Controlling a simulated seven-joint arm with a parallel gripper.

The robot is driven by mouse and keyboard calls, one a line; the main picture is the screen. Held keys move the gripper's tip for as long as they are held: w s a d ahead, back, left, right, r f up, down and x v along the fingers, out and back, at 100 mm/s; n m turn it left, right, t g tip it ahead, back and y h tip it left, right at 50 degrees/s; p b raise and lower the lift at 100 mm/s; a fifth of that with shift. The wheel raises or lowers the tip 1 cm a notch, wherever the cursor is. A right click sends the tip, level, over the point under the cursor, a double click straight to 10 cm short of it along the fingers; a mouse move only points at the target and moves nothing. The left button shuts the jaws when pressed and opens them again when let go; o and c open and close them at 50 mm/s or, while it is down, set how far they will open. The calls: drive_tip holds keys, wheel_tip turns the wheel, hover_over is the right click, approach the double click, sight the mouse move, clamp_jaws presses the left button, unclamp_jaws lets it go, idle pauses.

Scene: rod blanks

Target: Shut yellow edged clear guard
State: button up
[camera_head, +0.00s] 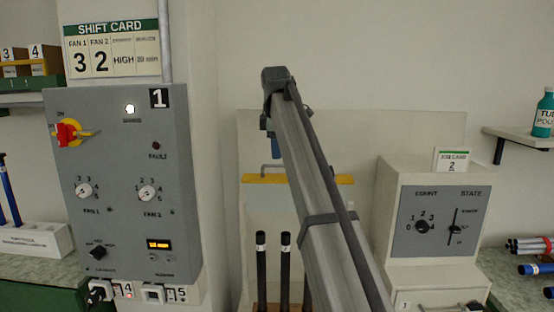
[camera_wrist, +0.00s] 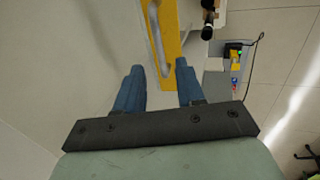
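The guard's yellow edge (camera_head: 333,179) runs level behind my arm in the head view, with a grey handle (camera_head: 265,168) on it. The clear pane is hard to make out. In the wrist view the yellow edge (camera_wrist: 168,15) reaches down between my two blue fingers, and the grey handle (camera_wrist: 155,35) lies along it. My gripper (camera_wrist: 158,66) is open, with its fingers apart on either side of the handle's near end. I cannot tell whether a finger touches the edge. In the head view my arm hides most of the gripper.
Dark rods (camera_head: 261,270) stand upright below the guard. A grey control panel (camera_head: 120,190) stands at left, and a white box with COUNT and STATE dials (camera_head: 437,222) stands at right. A shelf with a teal bottle (camera_head: 543,115) is at far right.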

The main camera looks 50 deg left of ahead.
hover_over(277, 179)
drive_tip(key=shift+d+f, duration=0.1)
drive_tip(key=shift+f, duration=1.95)
clamp_jaws()
drive_tip(key=shift+s, duration=0.1)
